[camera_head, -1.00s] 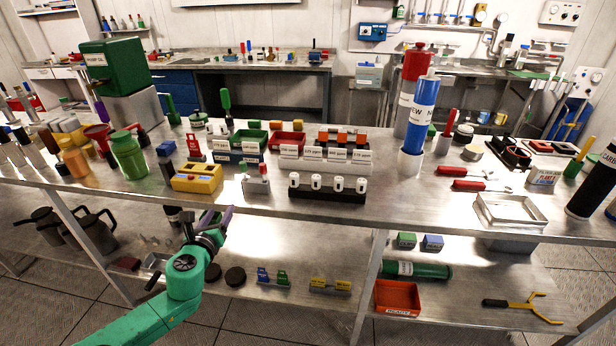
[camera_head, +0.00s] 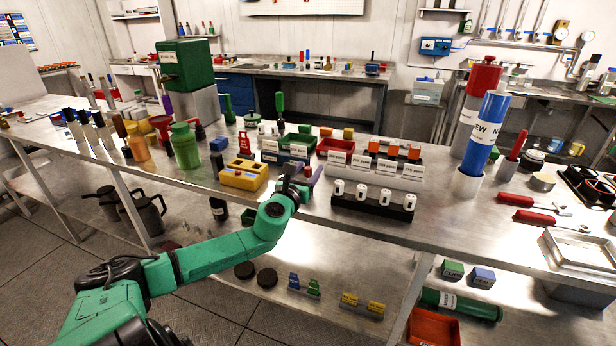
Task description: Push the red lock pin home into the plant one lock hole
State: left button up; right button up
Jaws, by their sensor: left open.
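My left gripper (camera_head: 302,178) reaches over the front edge of the long metal bench from below, with its jaws open. Its dark and purple fingers are just right of the yellow block. A small red piece (camera_head: 307,171), possibly the red lock pin, shows by the fingers. The grey block under it is mostly hidden by my gripper, so I cannot tell whether they touch. The lock hole cannot be made out. A red tag with a white lock mark (camera_head: 244,146) stands behind the yellow block. My right gripper is not in view.
The yellow block with holes (camera_head: 244,176) is left of my gripper. A black rack of white cups (camera_head: 372,204) is close on its right. Red and green trays (camera_head: 333,147) stand behind. Blue and red cylinders (camera_head: 487,132) rise further right. A lower shelf lies under the bench.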

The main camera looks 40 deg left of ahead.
pick_arm(q)
jog(key=x, duration=0.3)
jog(key=shift+w+a, duration=0.1)
jog(key=shift+w, duration=0.2)
grip_shut()
notch_tip(320, 180, up, 20)
jog(key=p, duration=0.6)
jog(key=c, duration=0.9)
grip_release()
